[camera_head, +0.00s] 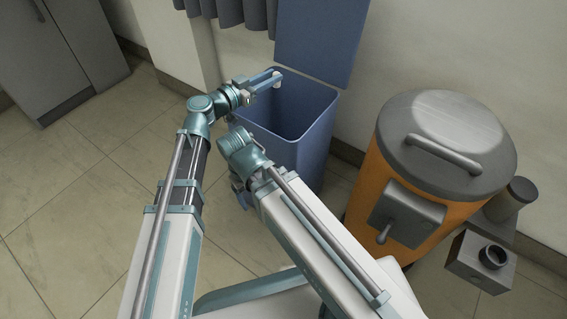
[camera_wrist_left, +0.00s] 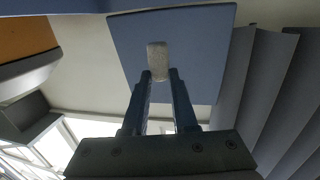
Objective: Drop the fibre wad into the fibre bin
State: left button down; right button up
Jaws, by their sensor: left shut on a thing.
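The fibre wad is a small pale grey-white piece (camera_head: 277,84) at the tips of my left gripper (camera_head: 272,78). In the left wrist view the wad (camera_wrist_left: 158,61) sits between the two fingertips (camera_wrist_left: 160,73), and the fingers are shut on it. The bin that I take for the fibre bin is a tall blue box (camera_head: 312,150) with its lid (camera_head: 322,35) standing up at the back. In the head view the wad appears over the back left part of its open mouth. My right arm is bent in front of the bin; its gripper does not show.
An orange drum (camera_head: 365,185) with a grey lid stands to the right of the bin. A grey box with a round fitting (camera_head: 480,262) lies beside it. Grey cloth (camera_head: 240,12) hangs behind the bin. A grey cabinet (camera_head: 60,50) stands at the far left, with clear tiled floor before it.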

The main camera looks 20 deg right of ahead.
pick_arm(q)
notch_tip(320, 180, down, 6)
jog(key=b, duration=0.6)
jog(key=c, duration=0.6)
grip_release()
jog(key=v, duration=1.4)
jog(key=shift+p, duration=0.35)
